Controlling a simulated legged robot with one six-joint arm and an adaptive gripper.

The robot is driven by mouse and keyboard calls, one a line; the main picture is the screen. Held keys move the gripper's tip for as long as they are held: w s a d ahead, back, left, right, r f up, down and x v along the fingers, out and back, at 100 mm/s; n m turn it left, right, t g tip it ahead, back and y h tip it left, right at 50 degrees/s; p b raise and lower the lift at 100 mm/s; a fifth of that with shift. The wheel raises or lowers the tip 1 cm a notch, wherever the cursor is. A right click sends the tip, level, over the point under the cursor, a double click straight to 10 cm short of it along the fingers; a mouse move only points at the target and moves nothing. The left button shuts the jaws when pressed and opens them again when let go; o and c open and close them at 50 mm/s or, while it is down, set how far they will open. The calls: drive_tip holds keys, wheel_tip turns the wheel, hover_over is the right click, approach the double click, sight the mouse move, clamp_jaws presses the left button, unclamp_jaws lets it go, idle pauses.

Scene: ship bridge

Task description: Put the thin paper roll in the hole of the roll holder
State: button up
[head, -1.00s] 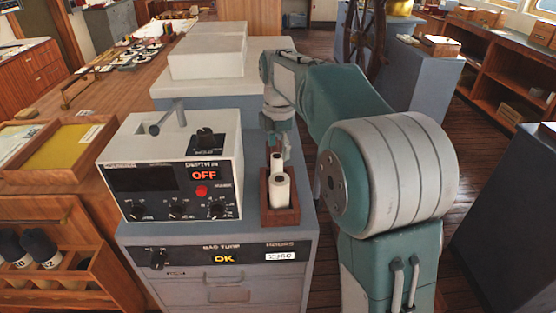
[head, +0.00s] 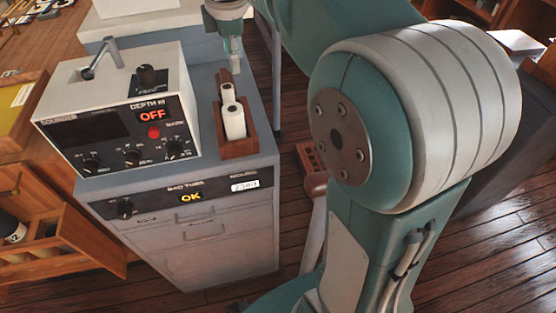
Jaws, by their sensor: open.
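The wooden roll holder (head: 238,149) stands on the grey cabinet top, right of the sounder box. Two white paper rolls stand upright in it. The thin paper roll (head: 228,94) is the rear one, and a thicker roll (head: 234,122) with a dark hole in its top stands in front of it. My gripper (head: 235,64) points down just behind and above the rear end of the holder. It is open, with nothing seen between its fingers. The lower part of the thin roll is hidden by the thicker roll and the holder wall.
The sounder box (head: 118,115), with a lever on top, stands close left of the holder. The cabinet (head: 205,240) ends just right of the holder. A white block (head: 120,8) lies behind. An open wooden drawer (head: 60,240) with bottles is at the lower left.

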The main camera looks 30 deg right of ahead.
drive_tip(key=s+f+m+t, duration=0.2)
drive_tip(key=s+f+m, duration=0.3)
drive_tip(key=s+m, duration=0.3)
drive_tip(key=s+f+m+t, duration=0.2)
drive_tip(key=s+f+m, duration=0.2)
drive_tip(key=s+m, duration=0.4)
drive_tip(key=s, duration=0.6)
drive_tip(key=shift+a+f, duration=0.15)
drive_tip(key=shift+f, duration=0.25)
